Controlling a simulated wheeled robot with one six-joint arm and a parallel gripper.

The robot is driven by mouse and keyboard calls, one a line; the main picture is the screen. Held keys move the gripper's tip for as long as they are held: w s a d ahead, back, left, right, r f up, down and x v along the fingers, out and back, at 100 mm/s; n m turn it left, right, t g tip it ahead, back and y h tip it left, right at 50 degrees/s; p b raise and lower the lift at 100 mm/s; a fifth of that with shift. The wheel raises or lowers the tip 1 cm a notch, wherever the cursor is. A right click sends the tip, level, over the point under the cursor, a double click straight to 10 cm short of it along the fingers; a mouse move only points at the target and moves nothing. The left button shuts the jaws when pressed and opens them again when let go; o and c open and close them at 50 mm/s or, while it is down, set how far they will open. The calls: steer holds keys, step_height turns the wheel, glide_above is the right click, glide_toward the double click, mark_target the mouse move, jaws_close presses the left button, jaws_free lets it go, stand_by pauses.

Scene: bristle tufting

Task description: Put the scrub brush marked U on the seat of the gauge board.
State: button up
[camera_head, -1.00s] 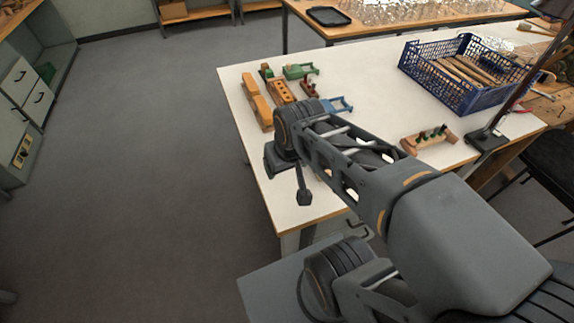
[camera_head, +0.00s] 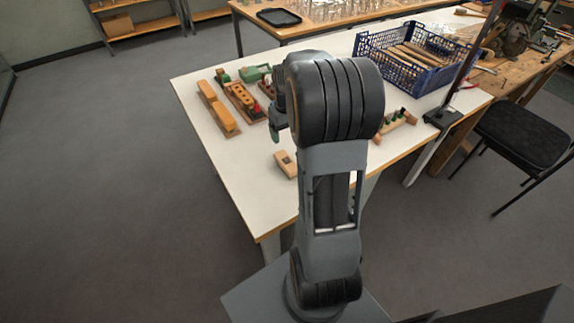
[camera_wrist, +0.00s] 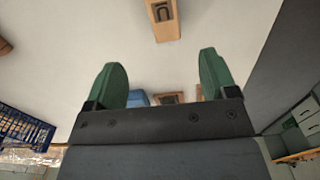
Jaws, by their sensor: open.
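A small pale wooden block (camera_head: 285,163) lies alone near the front edge of the white table. What looks like the same block (camera_wrist: 163,27) is at the top of the wrist view, with a dark mark like a U on its face. My gripper (camera_wrist: 162,78) is open with green fingertips and nothing between them; the block lies beyond the fingertips, apart from them. In the head view my arm hides much of the gripper. A long board with an orange bar (camera_head: 218,108) lies at the table's left; I cannot tell whether it is the gauge board.
Beside it is a board with red pieces (camera_head: 243,101), with a green piece (camera_head: 256,72) behind. A blue crate (camera_head: 405,67) with wooden sticks stands at the back, a stand (camera_head: 443,117) at right. The front left tabletop is clear.

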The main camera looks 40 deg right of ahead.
mark_target(287, 160)
steer(key=f, duration=1.3)
steer(key=shift+s+a+f, duration=0.15)
steer(key=shift+a+f, duration=0.1)
steer(key=shift+f, duration=0.1)
steer(key=c, duration=1.1)
steer(key=shift+r, duration=0.15)
